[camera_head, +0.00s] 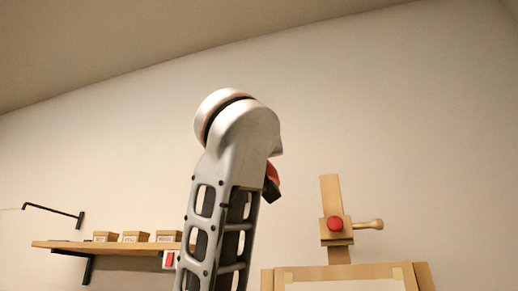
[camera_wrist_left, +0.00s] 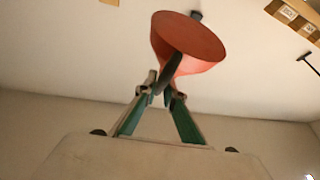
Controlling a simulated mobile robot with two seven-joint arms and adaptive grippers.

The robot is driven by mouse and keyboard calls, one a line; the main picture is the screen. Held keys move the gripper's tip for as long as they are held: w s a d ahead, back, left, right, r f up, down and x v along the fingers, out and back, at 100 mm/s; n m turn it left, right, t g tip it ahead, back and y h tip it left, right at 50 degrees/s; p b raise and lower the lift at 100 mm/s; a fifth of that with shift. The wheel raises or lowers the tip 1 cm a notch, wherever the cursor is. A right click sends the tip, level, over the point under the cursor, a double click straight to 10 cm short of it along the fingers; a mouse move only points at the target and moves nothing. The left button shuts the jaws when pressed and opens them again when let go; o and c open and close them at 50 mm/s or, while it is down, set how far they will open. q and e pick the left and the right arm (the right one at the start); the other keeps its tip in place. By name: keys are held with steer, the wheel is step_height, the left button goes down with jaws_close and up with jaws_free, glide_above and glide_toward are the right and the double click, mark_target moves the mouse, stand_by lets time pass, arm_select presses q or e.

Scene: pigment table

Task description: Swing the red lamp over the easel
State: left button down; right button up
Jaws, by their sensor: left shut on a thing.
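The red lamp's cone-shaped shade (camera_wrist_left: 187,38) is at the top middle of the left wrist view. A dark bar (camera_wrist_left: 172,68) crosses in front of the shade down to my left gripper (camera_wrist_left: 166,97), whose fingers are shut on it. In the head view, a small orange-red piece (camera_head: 272,173), likely part of the lamp, shows beside my arm; the rest is hidden behind the arm. My left gripper cannot be made out there. The wooden easel (camera_head: 331,190) stands at the lower right, apart from the red piece. My right gripper is in neither view.
A wooden shelf (camera_head: 110,247) with several small boxes (camera_head: 134,237) is on the wall at the lower left. A black wall bracket (camera_head: 54,212) is above it. The easel has a red knob (camera_head: 335,223) and a wooden handle (camera_head: 370,225). The wall above the easel is bare.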

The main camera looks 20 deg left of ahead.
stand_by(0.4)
arm_select(q)
steer(key=c, duration=2.1)
jaws_free()
steer(key=shift+s, duration=0.1)
steer(key=shift+c, duration=0.2)
